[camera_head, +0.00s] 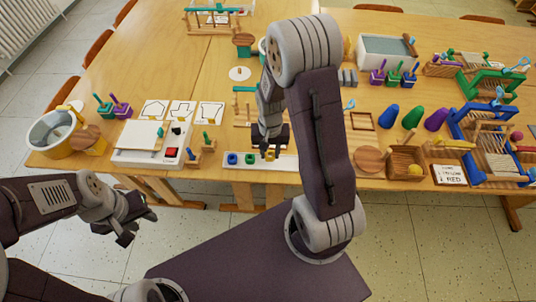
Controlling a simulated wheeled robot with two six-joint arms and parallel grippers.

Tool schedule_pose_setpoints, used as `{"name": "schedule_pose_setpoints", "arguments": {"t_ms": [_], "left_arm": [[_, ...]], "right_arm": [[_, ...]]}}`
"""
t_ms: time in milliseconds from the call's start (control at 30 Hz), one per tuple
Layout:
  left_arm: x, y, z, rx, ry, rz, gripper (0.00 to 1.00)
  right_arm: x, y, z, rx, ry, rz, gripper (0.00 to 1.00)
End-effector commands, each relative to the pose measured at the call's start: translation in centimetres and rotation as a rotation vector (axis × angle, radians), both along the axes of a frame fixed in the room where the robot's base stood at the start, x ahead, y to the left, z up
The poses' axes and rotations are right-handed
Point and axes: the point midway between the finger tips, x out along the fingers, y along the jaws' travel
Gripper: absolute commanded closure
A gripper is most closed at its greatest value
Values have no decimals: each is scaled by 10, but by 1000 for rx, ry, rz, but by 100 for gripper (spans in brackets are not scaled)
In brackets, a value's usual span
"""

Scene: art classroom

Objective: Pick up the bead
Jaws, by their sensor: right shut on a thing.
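A white strip tray (289,162) lies at the table's near edge, with a blue ring-like bead (232,159) and a green one (250,159) on its left part. A yellow bead (270,155) shows at the fingertips of my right gripper (268,151). The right gripper points down over the tray and is shut on the yellow bead, whose upper part is partly hidden by the fingers. I cannot tell whether the bead touches the tray. My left gripper (134,222) is empty, its fingers apart, in front of the table at the lower left, away from the tray.
A white box with a red switch (150,141) stands left of the tray, beside a small wooden tool holder (201,150). A wooden crate (406,162) and a round wooden disc (369,159) are to the right. My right arm hides the table between.

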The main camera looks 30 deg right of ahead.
Motion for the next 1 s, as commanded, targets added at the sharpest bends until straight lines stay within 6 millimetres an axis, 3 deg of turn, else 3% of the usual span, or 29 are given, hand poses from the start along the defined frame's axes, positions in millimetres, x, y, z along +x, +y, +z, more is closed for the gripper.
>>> {"name": "schedule_pose_setpoints", "arguments": {"t_ms": [333, 400, 500, 1000], "left_arm": [[0, 0, 6, 0, 0, 0, 64], [0, 0, -13, 0, 0, 0, 64], [0, 0, -20, 0, 1, 0, 64], [0, 0, -23, 0, 0, 0, 64]], "right_arm": [[-86, -19, 52, -1, -3, -5, 100], [-89, -21, 48, -1, -5, -4, 100], [-97, -22, 54, -1, -3, -2, 100], [-105, -23, 62, 0, 2, -1, 100]]}}
